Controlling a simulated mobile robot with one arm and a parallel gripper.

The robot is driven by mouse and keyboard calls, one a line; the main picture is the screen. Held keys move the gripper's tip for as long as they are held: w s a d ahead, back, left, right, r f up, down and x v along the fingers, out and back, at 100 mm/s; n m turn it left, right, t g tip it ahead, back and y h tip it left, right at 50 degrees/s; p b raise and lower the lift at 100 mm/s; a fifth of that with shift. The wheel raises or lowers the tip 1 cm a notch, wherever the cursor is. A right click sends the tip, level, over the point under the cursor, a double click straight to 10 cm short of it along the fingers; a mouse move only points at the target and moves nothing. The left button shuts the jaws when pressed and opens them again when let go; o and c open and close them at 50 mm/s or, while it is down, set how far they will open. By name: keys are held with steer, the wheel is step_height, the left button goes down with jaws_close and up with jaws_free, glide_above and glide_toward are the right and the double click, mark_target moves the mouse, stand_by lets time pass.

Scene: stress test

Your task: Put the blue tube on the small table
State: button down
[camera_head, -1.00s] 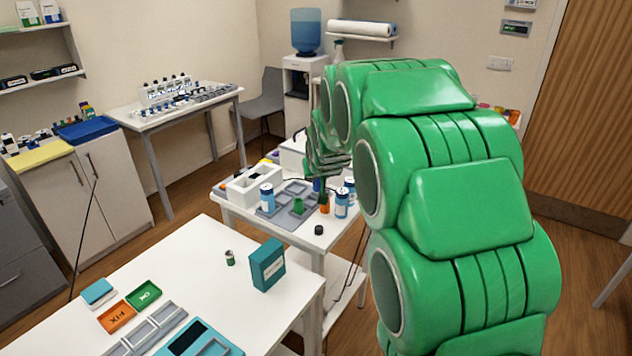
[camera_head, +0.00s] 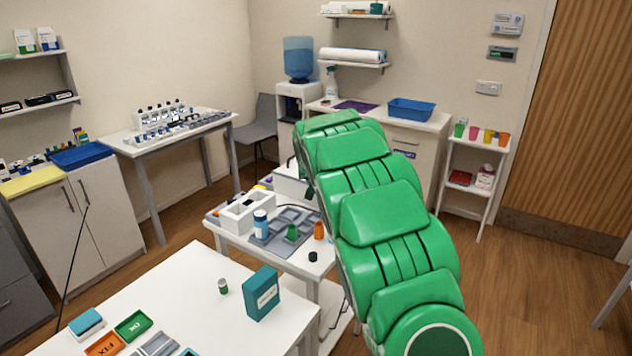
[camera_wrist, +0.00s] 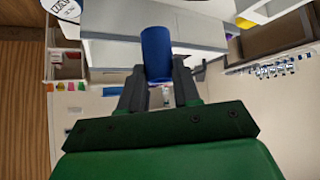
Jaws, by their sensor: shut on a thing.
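My gripper (camera_wrist: 158,88) is shut on the blue tube (camera_wrist: 156,50) in the wrist view, with a finger on each side of it. The tube stands out past the fingertips. In the head view my green arm hides the tube and most of my gripper. A small white table (camera_head: 258,249) stands mid-room in the head view, partly behind my arm. It bears a grey tray (camera_head: 268,243), a blue-and-white can (camera_head: 261,223), a green piece (camera_head: 292,232), an orange piece (camera_head: 318,230) and a white divided box (camera_head: 236,217).
A larger white table (camera_head: 190,290) in front holds a teal box (camera_head: 262,293), a small jar (camera_head: 223,286) and coloured trays. A white stand (camera_head: 480,150) with several cups is at right. A counter with a blue tray (camera_head: 411,108) is behind my arm.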

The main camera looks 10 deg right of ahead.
steer(key=shift+w+f, duration=0.15)
steer(key=shift+w, duration=0.45)
steer(key=shift+f, duration=5.9)
steer(key=shift+f, duration=0.25)
steer(key=c, duration=0.7)
jaws_free()
steer(key=shift+r, duration=0.1)
steer(key=shift+s+a+r, duration=0.15)
steer(key=shift+s+r, duration=0.3)
steer(key=shift+r, duration=0.05)
steer(key=shift+v, duration=3.15)
